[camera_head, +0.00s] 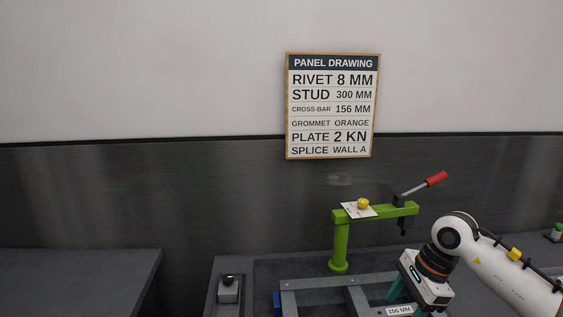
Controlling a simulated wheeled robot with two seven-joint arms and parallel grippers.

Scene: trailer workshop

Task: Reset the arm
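My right arm (510,272) comes in from the right, white with a dark and copper-coloured wrist. Its gripper (411,302) points down at the bottom edge of the view, over the right part of a grey metal frame (318,284). Teal fingers show below the gripper body, but their tips are partly cut off or hidden. I cannot tell whether they hold anything. A white label reading "156 MM" (399,310) is just below and between them. My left gripper is not in view.
A green press stand (341,245) with a red-handled lever (436,179) rises behind the frame, close to my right wrist. A yellow knob (363,203) and a white card sit on its arm. A small grey device (228,289) stands left. A "PANEL DRAWING" sign (332,105) hangs on the wall.

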